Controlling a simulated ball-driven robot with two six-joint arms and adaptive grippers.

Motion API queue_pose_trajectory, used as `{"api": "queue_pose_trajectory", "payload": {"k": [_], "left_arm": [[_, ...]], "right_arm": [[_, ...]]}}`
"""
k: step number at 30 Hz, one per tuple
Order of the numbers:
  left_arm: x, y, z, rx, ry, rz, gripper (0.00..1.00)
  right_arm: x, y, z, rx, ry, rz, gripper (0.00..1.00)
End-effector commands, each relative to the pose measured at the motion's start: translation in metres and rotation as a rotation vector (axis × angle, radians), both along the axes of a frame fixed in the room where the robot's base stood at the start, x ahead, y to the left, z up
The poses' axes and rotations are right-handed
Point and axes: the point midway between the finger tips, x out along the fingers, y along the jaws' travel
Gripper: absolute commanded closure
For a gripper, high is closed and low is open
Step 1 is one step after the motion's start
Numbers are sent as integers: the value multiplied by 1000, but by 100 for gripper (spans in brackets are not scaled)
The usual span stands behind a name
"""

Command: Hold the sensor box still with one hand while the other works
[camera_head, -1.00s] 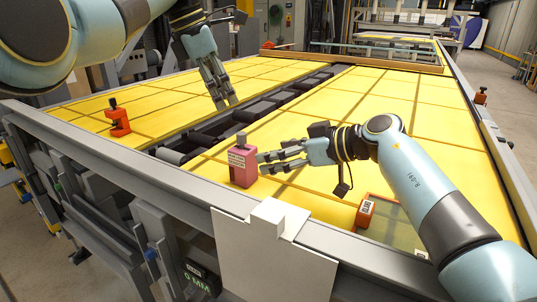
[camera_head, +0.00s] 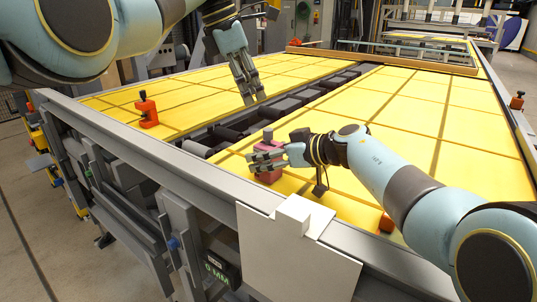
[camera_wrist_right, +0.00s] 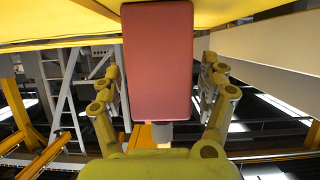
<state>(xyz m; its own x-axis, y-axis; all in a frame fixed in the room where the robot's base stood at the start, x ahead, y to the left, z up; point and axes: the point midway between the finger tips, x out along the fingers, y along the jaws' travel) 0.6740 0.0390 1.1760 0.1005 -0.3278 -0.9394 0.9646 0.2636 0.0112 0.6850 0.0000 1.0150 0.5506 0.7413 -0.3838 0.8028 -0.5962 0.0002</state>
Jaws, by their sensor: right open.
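The sensor box, a pink-red block with a dark grey knob on top (camera_head: 267,162), stands on the yellow panel near its front edge. My right gripper (camera_head: 252,165) is at the box with its fingers reaching along it; they hide part of it. In the right wrist view the box (camera_wrist_right: 157,62) lies between the two open fingers, with a gap visible on each side. My left gripper (camera_head: 254,100) hangs over the dark channel between the yellow panels, pointing down, away from the box. Its fingers look near each other, with nothing seen between them.
An orange block with a black knob (camera_head: 148,111) stands on the left panel. Another (camera_head: 517,101) is at the far right rail. An orange piece (camera_head: 386,223) shows partly behind my right arm. A white plate (camera_head: 290,255) hangs over the front rail.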

Motion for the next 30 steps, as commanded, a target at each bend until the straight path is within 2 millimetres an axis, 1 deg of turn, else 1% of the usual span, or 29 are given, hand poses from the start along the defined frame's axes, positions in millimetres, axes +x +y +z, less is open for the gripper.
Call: {"api": "queue_pose_trajectory", "payload": {"k": [2, 15, 17, 30], "left_arm": [[0, 0, 0, 0, 0, 0, 62], [0, 0, 0, 0, 0, 0, 62], [0, 0, 0, 0, 0, 0, 62], [0, 0, 0, 0, 0, 0, 62]], "right_arm": [[0, 0, 0, 0, 0, 0, 23], [0, 0, 0, 0, 0, 0, 81], [0, 0, 0, 0, 0, 0, 88], [0, -1, 0, 0, 0, 0, 88]]}}
